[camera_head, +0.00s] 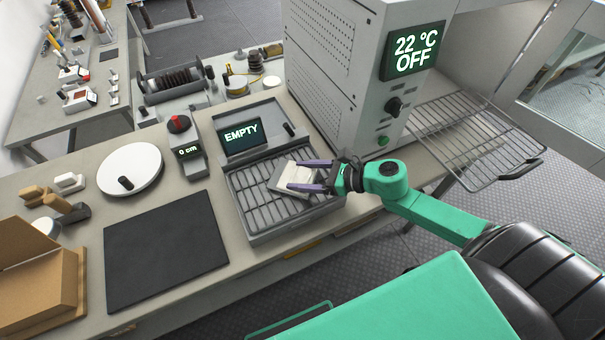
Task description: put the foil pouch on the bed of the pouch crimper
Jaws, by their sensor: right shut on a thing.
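The foil pouch (280,181), a small pale silvery packet, is between the purple fingers of my right gripper (290,175). The gripper is shut on it, reaching in from the right. The pouch is over the right part of the dark ribbed bed (252,205) of the grey unit with the "EMPTY" display (240,135), which looks like the pouch crimper. I cannot tell whether the pouch touches the bed. The fingers cover part of the pouch. My left gripper is not in view.
A grey oven (330,75) reading "22 °C OFF" stands behind, with a wire rack (470,135) sticking out at right. A small "0 cm" device (188,152), a white disc (130,170), a black mat (165,250) and a cardboard box (40,285) lie to the left.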

